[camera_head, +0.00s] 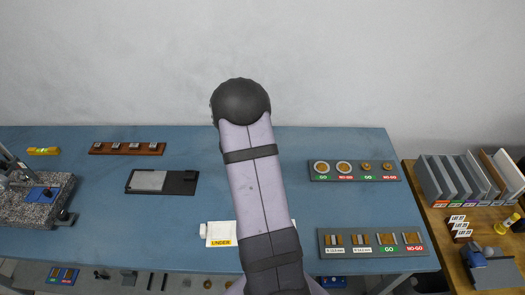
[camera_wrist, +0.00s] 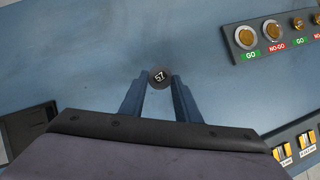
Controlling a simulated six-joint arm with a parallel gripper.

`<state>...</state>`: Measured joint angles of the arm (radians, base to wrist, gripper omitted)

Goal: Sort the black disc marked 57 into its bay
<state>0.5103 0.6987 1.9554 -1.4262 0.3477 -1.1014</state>
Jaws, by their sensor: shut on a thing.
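In the head view my arm hides both disc and gripper. A white mat (camera_head: 217,228) with a yellow UNDER label (camera_head: 221,243) lies at the front middle of the bench, its right part hidden by my arm.
A gauge board (camera_head: 350,179) with GO and NO-GO labels lies at right, with another board (camera_head: 375,252) in front of it. A dark plate with a grey block (camera_head: 150,181) lies left of my arm. A granite block (camera_head: 35,210) stands far left. Bare blue bench (camera_head: 100,225) lies between.

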